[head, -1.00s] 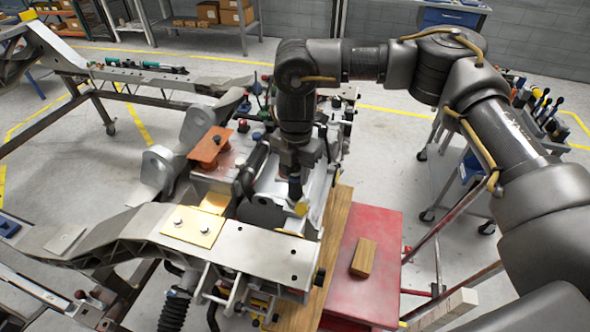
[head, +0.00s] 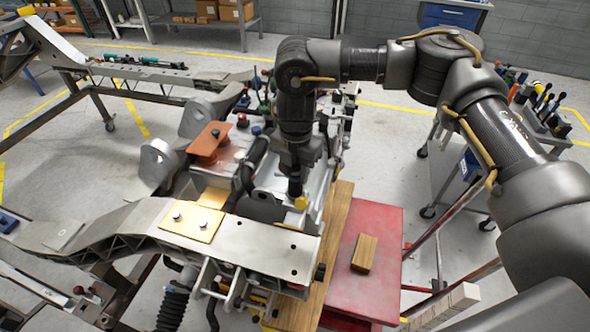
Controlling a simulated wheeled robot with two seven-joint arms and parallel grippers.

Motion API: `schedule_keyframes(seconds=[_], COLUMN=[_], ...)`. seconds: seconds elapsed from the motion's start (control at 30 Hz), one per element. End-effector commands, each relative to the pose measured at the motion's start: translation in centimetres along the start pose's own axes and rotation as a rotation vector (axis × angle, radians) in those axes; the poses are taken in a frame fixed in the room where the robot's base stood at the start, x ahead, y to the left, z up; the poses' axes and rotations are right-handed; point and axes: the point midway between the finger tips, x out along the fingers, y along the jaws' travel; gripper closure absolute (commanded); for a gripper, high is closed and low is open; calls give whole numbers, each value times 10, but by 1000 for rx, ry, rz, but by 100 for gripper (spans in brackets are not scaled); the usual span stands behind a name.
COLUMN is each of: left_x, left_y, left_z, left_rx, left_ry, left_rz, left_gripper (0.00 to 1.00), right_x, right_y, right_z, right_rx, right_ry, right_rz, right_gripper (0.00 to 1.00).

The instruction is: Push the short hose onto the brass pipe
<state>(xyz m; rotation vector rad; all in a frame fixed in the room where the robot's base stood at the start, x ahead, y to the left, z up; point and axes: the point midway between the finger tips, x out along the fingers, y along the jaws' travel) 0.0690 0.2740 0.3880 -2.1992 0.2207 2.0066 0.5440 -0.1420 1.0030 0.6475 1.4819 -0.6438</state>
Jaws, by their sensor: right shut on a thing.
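My right gripper (head: 296,186) points down over the right side of the pale metal block in the middle of the fixture. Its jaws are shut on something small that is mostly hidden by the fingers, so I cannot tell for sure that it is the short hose. A small yellow piece (head: 301,203) shows right at the fingertips; I cannot tell whether it is the brass pipe or touches what is held. A thick black hose (head: 250,170) curves over the block, left of the gripper. My left gripper is out of view.
A grey chassis beam with a brass-coloured plate (head: 192,222) lies in front of the gripper. An orange bracket (head: 209,140) stands to its left. At right are a wooden board (head: 334,215) and a red table (head: 388,240) with a wooden block (head: 364,253).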

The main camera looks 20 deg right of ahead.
Motion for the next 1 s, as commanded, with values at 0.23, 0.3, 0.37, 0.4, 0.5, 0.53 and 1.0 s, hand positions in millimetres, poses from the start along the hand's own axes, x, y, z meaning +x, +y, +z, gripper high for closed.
schedule_keyframes(seconds=[0.23,0.3,0.37,0.4,0.5,0.53,1.0], left_x=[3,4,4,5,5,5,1], left_y=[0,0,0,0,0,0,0], left_z=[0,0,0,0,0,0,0], left_rx=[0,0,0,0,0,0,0], left_ry=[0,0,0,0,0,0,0], left_rz=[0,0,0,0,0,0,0], left_gripper=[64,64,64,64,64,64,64], right_x=[6,8,9,10,10,10,5], right_y=[0,0,0,0,0,0,0], right_z=[0,0,0,0,0,0,0], right_rx=[0,0,0,0,0,0,0], right_ry=[1,1,1,1,1,1,0], right_rz=[-1,-1,-1,-1,-1,-1,0], right_gripper=[99,99,99,99,60,56,42])
